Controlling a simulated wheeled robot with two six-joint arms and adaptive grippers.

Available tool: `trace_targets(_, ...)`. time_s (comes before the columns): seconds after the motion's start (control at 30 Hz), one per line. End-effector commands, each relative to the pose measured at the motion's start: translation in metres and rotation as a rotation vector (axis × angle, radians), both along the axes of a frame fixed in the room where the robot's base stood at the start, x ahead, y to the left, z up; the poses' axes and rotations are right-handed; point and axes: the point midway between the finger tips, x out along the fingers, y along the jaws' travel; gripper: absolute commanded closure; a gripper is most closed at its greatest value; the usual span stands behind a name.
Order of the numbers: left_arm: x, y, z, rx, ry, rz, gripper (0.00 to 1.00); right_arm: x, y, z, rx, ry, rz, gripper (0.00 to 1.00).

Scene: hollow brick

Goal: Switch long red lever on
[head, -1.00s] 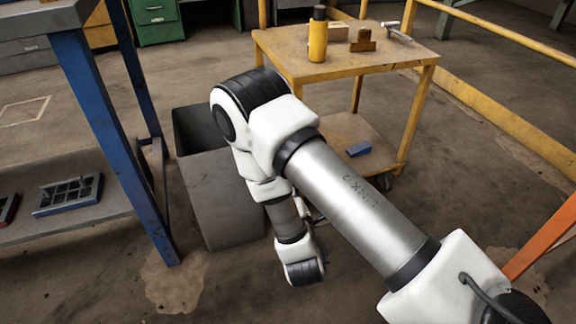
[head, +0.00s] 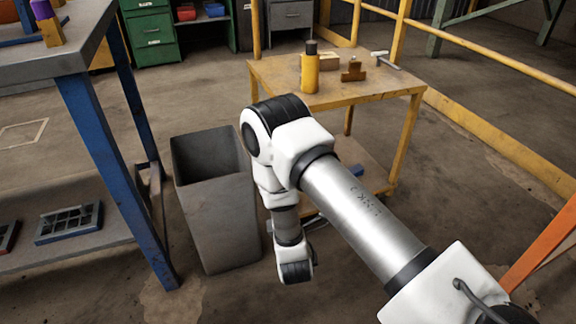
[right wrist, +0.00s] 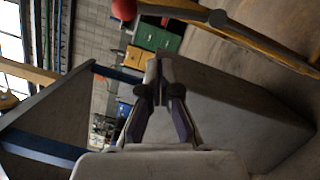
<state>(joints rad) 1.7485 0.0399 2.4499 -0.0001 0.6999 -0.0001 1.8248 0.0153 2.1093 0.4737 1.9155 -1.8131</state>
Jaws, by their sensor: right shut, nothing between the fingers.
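No long red lever can be made out in the head view. In the right wrist view a round red ball (right wrist: 123,9) shows at the top edge; I cannot tell whether it belongs to a lever. My right gripper (right wrist: 158,92) is shut and empty in the right wrist view, with a grey surface behind its fingers. In the head view only my right arm shows, bent down beside the bin, and its fingers cannot be made out. My left gripper is in neither view.
A grey open bin (head: 222,225) stands left of my right arm. A blue-legged workbench (head: 112,150) is at the left. A yellow cart (head: 335,88) carries a yellow bottle (head: 309,72) and small items. Yellow railing (head: 490,55) runs along the right.

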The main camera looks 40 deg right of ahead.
Motion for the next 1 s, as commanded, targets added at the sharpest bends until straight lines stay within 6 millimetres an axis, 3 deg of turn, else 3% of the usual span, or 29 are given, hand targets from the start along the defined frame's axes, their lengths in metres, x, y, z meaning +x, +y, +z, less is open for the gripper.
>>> trace_targets(0.03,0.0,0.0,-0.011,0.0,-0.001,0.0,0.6,0.01,-0.006,-0.004,0.001,-0.007,-0.003,1.0)
trace_targets(0.2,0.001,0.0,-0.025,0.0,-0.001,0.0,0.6,0.038,-0.025,0.001,0.002,-0.005,-0.004,1.0)
trace_targets(0.47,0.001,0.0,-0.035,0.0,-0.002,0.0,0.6,0.047,-0.052,0.013,0.001,0.0,0.0,1.0)
trace_targets(1.0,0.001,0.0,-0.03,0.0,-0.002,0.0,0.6,0.052,-0.053,0.017,0.019,-0.005,0.001,1.0)
